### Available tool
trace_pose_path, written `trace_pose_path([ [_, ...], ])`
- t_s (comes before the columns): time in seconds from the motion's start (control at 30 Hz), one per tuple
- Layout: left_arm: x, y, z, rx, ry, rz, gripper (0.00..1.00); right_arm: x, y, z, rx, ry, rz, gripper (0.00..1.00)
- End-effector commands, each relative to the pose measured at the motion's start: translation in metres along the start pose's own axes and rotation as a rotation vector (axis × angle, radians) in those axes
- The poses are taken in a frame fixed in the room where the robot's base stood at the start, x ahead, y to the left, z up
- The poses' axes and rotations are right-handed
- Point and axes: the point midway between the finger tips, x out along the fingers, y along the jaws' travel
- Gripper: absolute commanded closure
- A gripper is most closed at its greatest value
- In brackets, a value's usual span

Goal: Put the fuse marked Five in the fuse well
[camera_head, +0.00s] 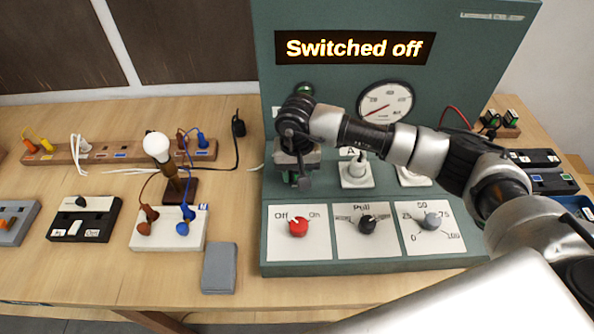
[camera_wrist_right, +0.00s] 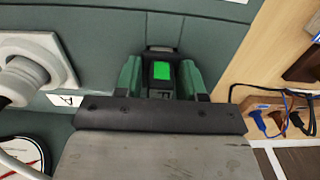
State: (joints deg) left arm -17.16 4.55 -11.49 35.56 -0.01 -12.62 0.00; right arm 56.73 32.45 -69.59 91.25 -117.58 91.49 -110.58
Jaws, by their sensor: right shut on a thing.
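My right gripper (camera_head: 295,172) reaches down in front of the left part of the teal panel. In the right wrist view my right gripper (camera_wrist_right: 161,75) is shut on a black fuse with a bright green face (camera_wrist_right: 162,71), between its two fingers. The fuse's marking cannot be read. The fuse is close to the panel surface, and I cannot tell whether it sits in the well. The fuse well is hidden behind the gripper and fuse; part of a dark letter shows just below the green face. My left gripper is not in view.
The teal panel (camera_head: 380,262) reads "Switched off" and has a red knob (camera_head: 298,228), two other knobs and a dial. A white socket (camera_head: 356,173) stands right of the gripper. Two green-topped blocks (camera_head: 490,119) stand at far right. A lamp (camera_head: 157,146) stands left.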

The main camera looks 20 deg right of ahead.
Motion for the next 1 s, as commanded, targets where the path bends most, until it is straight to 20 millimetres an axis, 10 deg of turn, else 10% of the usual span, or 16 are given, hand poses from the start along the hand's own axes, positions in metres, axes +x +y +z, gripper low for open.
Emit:
trace_pose_path([
  [0.63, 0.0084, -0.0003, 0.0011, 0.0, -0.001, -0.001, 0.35, 0.0063, 0.0, -0.0002, 0.0, 0.001, 0.0, 0.84],
  [0.67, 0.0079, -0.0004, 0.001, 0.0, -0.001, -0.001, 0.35, 0.0058, 0.0, -0.0002, 0.0, 0.001, 0.0, 0.57],
  [0.8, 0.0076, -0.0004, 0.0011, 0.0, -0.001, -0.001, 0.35, 0.0056, 0.0, -0.0001, 0.0, 0.0, 0.0, 0.36],
  [1.0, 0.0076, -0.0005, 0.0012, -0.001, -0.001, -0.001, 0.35, 0.0057, 0.0, -0.0001, 0.0, 0.0, 0.0, 0.31],
])
